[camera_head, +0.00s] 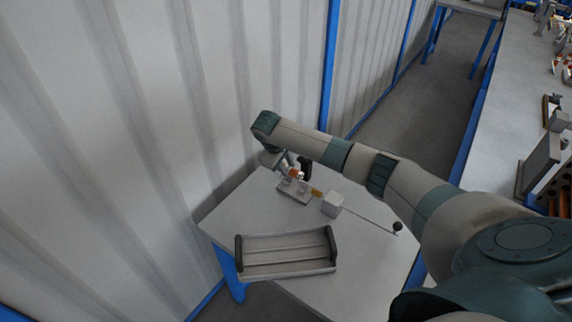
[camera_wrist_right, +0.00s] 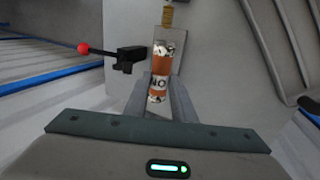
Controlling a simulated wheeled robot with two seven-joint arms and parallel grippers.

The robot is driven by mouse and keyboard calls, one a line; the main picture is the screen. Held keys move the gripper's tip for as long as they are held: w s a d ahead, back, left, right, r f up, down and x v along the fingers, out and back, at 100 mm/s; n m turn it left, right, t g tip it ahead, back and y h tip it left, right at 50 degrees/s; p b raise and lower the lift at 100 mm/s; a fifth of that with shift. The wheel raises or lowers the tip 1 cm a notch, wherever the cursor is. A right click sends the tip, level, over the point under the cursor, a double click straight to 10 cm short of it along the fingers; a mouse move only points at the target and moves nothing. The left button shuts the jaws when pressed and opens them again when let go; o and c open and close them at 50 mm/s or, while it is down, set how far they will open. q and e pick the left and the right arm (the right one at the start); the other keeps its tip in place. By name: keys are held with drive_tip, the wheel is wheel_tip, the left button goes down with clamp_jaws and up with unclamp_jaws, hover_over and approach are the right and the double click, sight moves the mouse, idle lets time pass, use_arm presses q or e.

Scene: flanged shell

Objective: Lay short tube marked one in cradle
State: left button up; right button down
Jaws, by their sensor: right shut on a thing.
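A short tube (camera_wrist_right: 160,72) with orange bands and silvery ends shows in the right wrist view. Its white label reads "NO"; the rest of the marking is not visible. My right gripper (camera_wrist_right: 160,100) is shut on the tube, one finger on each side. In the head view the tube (camera_head: 294,174) is a small orange spot beneath my right wrist. It is over or on a small grey base (camera_head: 294,191), which looks like the cradle; I cannot tell whether they touch. The base also shows behind the tube in the wrist view (camera_wrist_right: 178,48). My left gripper is not in view.
A black clamp with a red knob (camera_wrist_right: 84,48) stands beside the tube. A brass tip (camera_wrist_right: 167,16) lies beyond it. A pale block (camera_head: 332,204) carries a rod with a black ball (camera_head: 397,228). A grey tray with dark ends (camera_head: 286,252) stands at the table's front.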

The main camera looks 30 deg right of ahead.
drive_tip(key=shift+b+x, duration=1.9)
drive_tip(key=shift+x, duration=2.55)
drive_tip(key=shift+w, duration=0.1)
drive_tip(key=c, duration=1.4)
unclamp_jaws()
drive_tip(key=shift+r, duration=0.15)
drive_tip(key=b+v, duration=0.3)
drive_tip(key=v, duration=1.4)
